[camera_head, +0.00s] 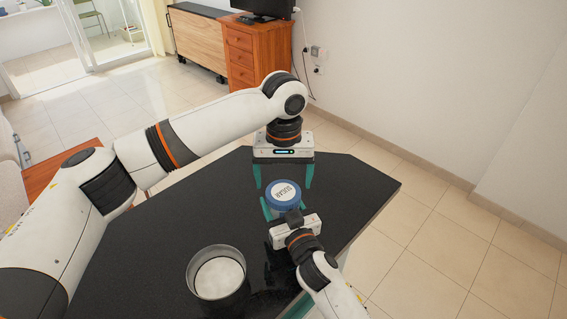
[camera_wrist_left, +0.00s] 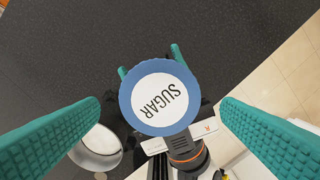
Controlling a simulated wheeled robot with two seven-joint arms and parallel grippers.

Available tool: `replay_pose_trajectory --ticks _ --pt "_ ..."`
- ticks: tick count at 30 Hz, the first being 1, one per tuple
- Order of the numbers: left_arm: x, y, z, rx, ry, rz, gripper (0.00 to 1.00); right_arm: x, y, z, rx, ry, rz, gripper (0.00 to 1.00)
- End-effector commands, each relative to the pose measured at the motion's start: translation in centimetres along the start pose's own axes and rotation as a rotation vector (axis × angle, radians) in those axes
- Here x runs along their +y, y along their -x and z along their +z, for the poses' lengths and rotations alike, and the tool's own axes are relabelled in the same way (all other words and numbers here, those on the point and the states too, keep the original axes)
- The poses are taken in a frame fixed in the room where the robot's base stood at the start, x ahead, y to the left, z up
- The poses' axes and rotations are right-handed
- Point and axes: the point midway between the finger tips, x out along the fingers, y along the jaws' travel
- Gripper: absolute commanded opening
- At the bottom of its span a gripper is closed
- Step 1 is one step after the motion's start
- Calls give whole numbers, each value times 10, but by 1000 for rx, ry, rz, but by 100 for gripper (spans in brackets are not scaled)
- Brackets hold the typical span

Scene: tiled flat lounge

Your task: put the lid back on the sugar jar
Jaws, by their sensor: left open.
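The sugar jar lid (camera_head: 283,193) is a round blue disc with a white label reading SUGAR. It faces up, and in the left wrist view the lid (camera_wrist_left: 164,94) lies between my left fingers, apart from both. My left gripper (camera_head: 283,180) is open and empty, pointing down just behind the lid in the head view. My right gripper (camera_wrist_left: 150,66) comes from the front; its teal fingertips show past the lid's far edge, and the lid covers their grip. The open jar (camera_head: 190,272), a round metallic can with pale contents, stands at the front left of the lid.
The black tabletop (camera_head: 165,235) is clear left of the jar and at its right corner (camera_head: 365,185). A wooden drawer cabinet (camera_head: 240,55) stands against the white wall, well beyond the table.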

Motion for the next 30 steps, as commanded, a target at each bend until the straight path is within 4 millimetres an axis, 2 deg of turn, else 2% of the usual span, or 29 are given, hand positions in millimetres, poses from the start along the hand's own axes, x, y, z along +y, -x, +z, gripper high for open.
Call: replay_pose_trajectory --ticks 3,7,18,20,27,30 --pt "0 -18 0 2 0 1 87 0 0 2 -3 0 1 0" --pt "0 -30 0 1 0 0 87 0 0 2 -3 0 1 0" --pt "0 -36 0 0 0 -1 87 0 0 1 -3 0 1 0" --pt "0 -36 0 0 0 -1 81 0 0 1 -3 0 1 0" --pt "0 -36 0 0 0 -1 41 0 0 1 -3 0 1 0" --pt "0 -36 0 0 -3 -1 41 0 0 1 -3 0 1 0"
